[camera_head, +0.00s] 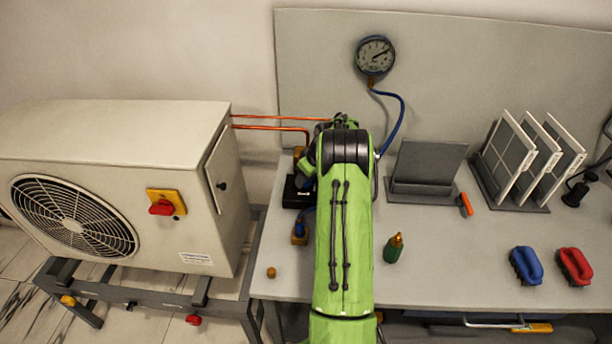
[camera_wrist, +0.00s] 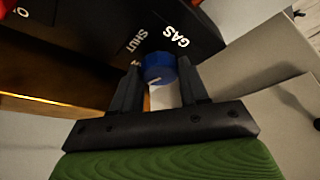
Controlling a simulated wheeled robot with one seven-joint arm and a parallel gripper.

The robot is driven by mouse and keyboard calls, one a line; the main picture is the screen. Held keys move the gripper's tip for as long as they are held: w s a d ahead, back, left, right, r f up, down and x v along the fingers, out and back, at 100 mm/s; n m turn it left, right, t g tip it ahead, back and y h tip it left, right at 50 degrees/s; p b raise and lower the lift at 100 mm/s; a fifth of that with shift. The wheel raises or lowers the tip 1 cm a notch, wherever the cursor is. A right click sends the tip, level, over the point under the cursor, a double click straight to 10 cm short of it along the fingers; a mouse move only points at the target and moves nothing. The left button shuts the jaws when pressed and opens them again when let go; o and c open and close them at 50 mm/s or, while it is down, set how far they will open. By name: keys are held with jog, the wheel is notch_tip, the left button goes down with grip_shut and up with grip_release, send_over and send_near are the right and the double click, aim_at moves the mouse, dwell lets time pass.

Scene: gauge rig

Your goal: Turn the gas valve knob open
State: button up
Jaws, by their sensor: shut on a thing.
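The blue gas valve knob (camera_wrist: 159,68) shows in the wrist view, in front of a black panel (camera_wrist: 100,25) with the white words GAS and SHUT. My gripper (camera_wrist: 160,82) has its two dark fingers on either side of the knob and is shut on it. A white mark shows on the knob's near side. In the head view my green arm (camera_head: 343,235) reaches over the table and hides the gripper and the knob. Part of a black block (camera_head: 297,193) shows left of the arm.
A grey-white outdoor unit (camera_head: 115,150) with a fan and a red switch (camera_head: 161,208) stands at left, copper pipes running from it. A pressure gauge (camera_head: 375,55) is on the back panel.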

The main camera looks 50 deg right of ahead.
jog(key=shift+n+y+p, duration=0.4)
jog(key=shift+n+p, duration=0.05)
jog(key=shift+n, duration=0.75)
jog(key=shift+d, duration=0.1)
jog(key=o, duration=1.1)
jog(key=shift+c, duration=0.2)
jog(key=p+v, duration=0.2)
jog(key=v, duration=1.4)
jog(key=shift+w+p, duration=0.15)
jog(key=shift+p, duration=0.15)
jog(key=shift+d, duration=0.1)
